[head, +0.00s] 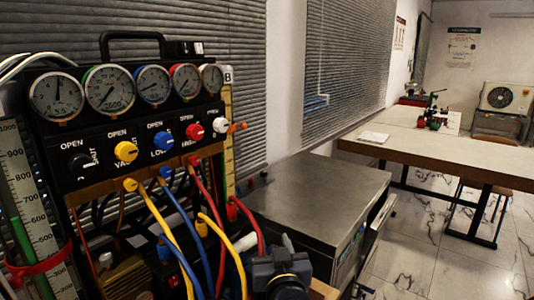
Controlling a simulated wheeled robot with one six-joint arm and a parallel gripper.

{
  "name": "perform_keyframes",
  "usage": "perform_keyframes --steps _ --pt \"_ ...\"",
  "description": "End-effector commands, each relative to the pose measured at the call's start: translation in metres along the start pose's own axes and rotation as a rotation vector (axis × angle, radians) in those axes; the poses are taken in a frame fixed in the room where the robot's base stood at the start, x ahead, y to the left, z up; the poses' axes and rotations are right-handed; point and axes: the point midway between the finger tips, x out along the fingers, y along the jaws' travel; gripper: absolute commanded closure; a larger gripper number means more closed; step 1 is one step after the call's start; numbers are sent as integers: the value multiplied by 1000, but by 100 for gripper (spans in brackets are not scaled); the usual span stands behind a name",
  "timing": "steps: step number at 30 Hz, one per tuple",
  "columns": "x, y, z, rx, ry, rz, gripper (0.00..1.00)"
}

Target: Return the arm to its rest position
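My gripper is not in view, and no part of the arm can be made out for certain. A dark grey rounded body with a yellow ring (283,276) is cut off by the bottom edge; I cannot tell what it is. The gauge rig (130,135) fills the left side, with several round dials on top. Below them is a row of knobs, including a black knob (79,163), a yellow knob (125,151), a blue knob (162,141), a red knob (195,131) and a white knob (220,125).
Yellow, blue and red hoses (200,245) hang in front of the rig. A grey metal cabinet (310,190) stands just right of it. A long table (450,150) with small equipment stands farther back. Tiled floor (420,250) is open at the lower right.

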Motion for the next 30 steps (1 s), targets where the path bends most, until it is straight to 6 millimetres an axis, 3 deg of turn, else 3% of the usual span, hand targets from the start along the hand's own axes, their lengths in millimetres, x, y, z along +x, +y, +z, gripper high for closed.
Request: perform_keyframes --steps 30 --pt "0 -4 -2 1 -4 -279 63"
